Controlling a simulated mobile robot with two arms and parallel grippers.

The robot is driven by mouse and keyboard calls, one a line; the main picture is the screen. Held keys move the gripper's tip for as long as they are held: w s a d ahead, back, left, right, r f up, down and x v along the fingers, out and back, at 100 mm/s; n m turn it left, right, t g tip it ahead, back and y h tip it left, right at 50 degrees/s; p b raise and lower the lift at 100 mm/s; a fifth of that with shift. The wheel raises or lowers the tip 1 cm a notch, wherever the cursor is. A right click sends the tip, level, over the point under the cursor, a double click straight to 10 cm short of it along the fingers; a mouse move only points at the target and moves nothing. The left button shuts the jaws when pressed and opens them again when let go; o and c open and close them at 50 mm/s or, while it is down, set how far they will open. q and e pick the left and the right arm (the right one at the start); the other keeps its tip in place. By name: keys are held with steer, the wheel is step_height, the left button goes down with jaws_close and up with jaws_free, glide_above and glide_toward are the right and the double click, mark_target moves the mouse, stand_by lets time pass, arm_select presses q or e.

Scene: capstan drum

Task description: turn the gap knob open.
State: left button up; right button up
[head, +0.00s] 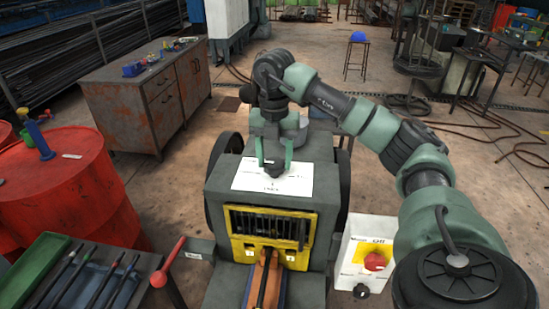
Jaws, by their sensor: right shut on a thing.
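The gap knob (274,171) is a small dark knob on the white label plate (250,178) on top of the grey machine (222,186). My right gripper (275,165) points down over the plate with its green fingers on either side of the knob, shut on it. The gripper hides part of the knob and the plate's markings, so the knob's setting cannot be read. My left gripper is not in view.
The machine's front has a yellow panel (297,257) with dark bars above it. A red-knobbed lever (169,264) stands at left, and a white switch box (352,245) with a red switch (375,262) at right. A red drum (75,185) and grey cabinet (148,95) stand left.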

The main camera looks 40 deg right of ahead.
mark_target(274, 162)
steer(key=o, duration=1.4)
steer(key=shift+c, duration=0.2)
steer(key=shift+r, duration=0.25)
step_height(274, 162, up, 2)
steer(key=shift+w+r+b, duration=0.1)
steer(key=shift+r+b, duration=0.1)
steer(key=shift+b, duration=0.3)
step_height(274, 162, up, 4)
steer(key=shift+f+p, duration=0.1)
steer(key=shift+p, duration=0.65)
steer(key=shift+r, duration=0.55)
